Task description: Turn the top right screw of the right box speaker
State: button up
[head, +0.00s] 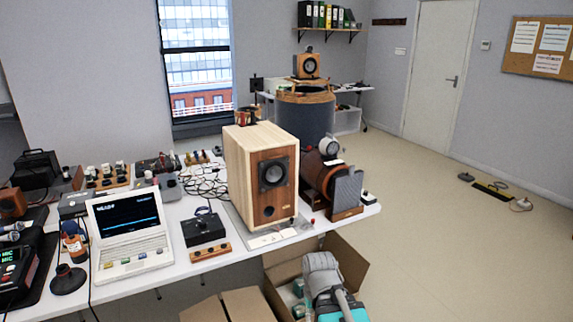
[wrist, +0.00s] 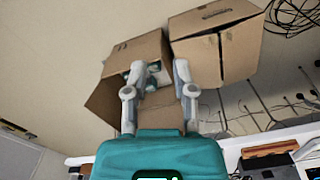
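A wooden box speaker (head: 235,160) stands upright on the white table in the head view, with a brown front panel, a round dark driver and a small round port below. Its screws are too small to make out. A smaller box speaker (head: 306,66) sits farther back on a large drum. My gripper (wrist: 160,68) is open and empty in the wrist view, pointing down over an open cardboard box (wrist: 118,62). In the head view my grey and teal arm shows at the bottom, in front of the table and below the wooden speaker. No box speaker is recognisable in the wrist view.
A cylindrical device (head: 322,178) stands close right of the speaker. Left of it are a black box (head: 204,229), a laptop (head: 130,235) and cables. Cardboard boxes (head: 345,262) stand on the floor near my arm. The floor at right is mostly clear.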

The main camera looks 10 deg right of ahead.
jog(key=w+a+r+t+y+p, duration=0.2)
jog(key=w+a+r+t+y, duration=0.15)
jog(key=w+r, duration=0.4)
jog(key=w+a+r+t+y+p, duration=0.2)
jog(key=w+r+t+y, duration=0.25)
jog(key=w, duration=0.65)
jog(key=m+t+h+p, duration=0.2)
jog(key=m+t+p, duration=0.2)
jog(key=m+t, duration=0.45)
send_near(288, 160)
jog(key=shift+n+t, duration=0.35)
jog(key=shift+n, duration=0.1)
jog(key=v, duration=0.5)
jog(key=shift+s+a+f, duration=0.2)
jog(key=shift+w, duration=0.15)
jog(key=x, duration=1.3)
jog(key=shift+w+f, duration=0.1)
jog(key=shift+w, duration=0.2)
